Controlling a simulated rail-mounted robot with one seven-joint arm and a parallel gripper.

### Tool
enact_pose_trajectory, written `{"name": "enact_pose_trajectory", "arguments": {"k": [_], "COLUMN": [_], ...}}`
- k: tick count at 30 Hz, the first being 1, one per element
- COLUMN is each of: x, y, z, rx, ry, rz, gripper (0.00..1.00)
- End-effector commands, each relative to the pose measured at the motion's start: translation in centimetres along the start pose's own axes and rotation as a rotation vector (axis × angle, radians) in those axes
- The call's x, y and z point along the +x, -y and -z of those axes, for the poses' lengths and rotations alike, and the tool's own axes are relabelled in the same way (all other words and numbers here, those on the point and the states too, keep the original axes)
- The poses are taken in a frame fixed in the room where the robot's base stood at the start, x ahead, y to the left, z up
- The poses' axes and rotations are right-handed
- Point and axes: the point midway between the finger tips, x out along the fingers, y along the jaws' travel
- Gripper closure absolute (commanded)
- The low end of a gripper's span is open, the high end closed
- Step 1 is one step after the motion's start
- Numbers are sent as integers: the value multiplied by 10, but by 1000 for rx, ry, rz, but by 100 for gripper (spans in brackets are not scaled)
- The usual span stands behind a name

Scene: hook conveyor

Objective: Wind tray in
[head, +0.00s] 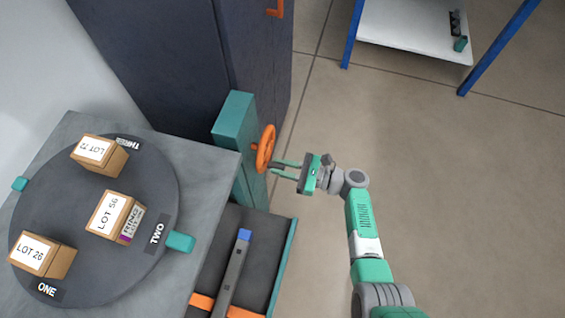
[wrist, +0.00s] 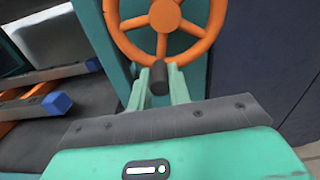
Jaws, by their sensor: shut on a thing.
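An orange handwheel (head: 265,148) is mounted on the side of a teal post (head: 237,120). It also shows in the wrist view (wrist: 165,18), with spokes and a dark knob (wrist: 160,77) at its lower rim. My gripper (head: 277,169) is at the wheel's lower edge. In the wrist view my gripper (wrist: 160,88) has its two teal fingers shut on the dark knob. Below the post is a dark tray (head: 270,255) with a teal edge. A grey bar with a blue end (head: 236,265) and orange pieces lie in it.
A grey table (head: 215,160) holds a dark turntable (head: 60,190) with several labelled boxes, such as LOT 56 (head: 108,215), and teal tabs. A dark cabinet (head: 180,60) stands behind the post. A white shelf (head: 410,30) with blue legs is at the top right. The floor (head: 450,180) is open.

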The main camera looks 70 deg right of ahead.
Motion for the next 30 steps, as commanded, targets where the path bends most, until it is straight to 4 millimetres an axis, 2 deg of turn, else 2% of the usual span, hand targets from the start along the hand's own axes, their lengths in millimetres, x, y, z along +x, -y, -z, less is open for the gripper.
{"name": "enact_pose_trajectory", "arguments": {"k": [2, 3, 6, 15, 24, 30], "x": [0, 0, 0, -5, -61, -78], "y": [0, 0, 0, 1, 1, 0], "z": [0, 0, 0, -1, -2, 0], "rx": [-1, -1, -1, -1, -1, -2], "ry": [2, 2, 2, 1, 2, 2], "rz": [-1, -1, 0, 1, 3, 0], "gripper": [100, 75, 59, 59, 59, 59]}}
